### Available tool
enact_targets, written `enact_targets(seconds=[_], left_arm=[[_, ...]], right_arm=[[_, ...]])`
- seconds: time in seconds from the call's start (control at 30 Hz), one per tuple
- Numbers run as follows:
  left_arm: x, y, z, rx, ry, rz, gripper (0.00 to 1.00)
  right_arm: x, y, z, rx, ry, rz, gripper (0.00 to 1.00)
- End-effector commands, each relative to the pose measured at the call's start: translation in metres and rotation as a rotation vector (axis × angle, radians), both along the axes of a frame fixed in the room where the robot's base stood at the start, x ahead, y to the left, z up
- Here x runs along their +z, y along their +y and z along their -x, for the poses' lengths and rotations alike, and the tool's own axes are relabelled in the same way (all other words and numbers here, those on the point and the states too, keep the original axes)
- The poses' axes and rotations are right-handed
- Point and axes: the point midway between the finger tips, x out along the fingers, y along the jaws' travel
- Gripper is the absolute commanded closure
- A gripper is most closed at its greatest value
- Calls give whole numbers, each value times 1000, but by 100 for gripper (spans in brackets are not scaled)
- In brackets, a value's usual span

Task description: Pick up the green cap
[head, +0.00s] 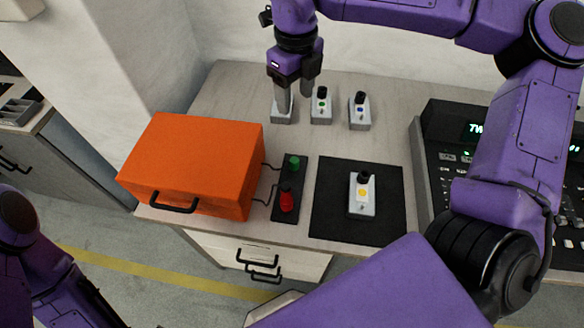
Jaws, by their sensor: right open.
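A small grey par can with a black top and a green mark (321,105) stands upright near the back of the table. My right gripper (293,90) is open, pointing down, just left of it. Another grey can (282,112) stands below the gripper's left finger, which hides its upper part; I cannot tell whether they touch. A can with a blue mark (360,111) stands to the right. A can with a yellow mark (362,197) stands on a black mat (325,215). My left gripper is out of view.
An orange case (195,155) sits at the left, wired to a black panel with a green button (295,162) and a red button (287,201). A black console (440,150) stands at the right. The table between the back cans and the mat is clear.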

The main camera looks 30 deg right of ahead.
Motion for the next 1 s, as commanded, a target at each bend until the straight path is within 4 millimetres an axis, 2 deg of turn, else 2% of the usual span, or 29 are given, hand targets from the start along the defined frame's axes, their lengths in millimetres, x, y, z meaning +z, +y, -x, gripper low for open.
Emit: enact_targets(seconds=[0.03,0.4,0.57,1.0], left_arm=[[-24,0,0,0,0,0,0],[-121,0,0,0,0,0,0],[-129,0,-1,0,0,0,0],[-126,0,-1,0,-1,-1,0]], right_arm=[[-24,0,0,-1,1,0,41],[-121,1,-1,2,0,0,41],[-136,1,-1,3,3,0,41],[-203,0,-1,4,5,0,41]])
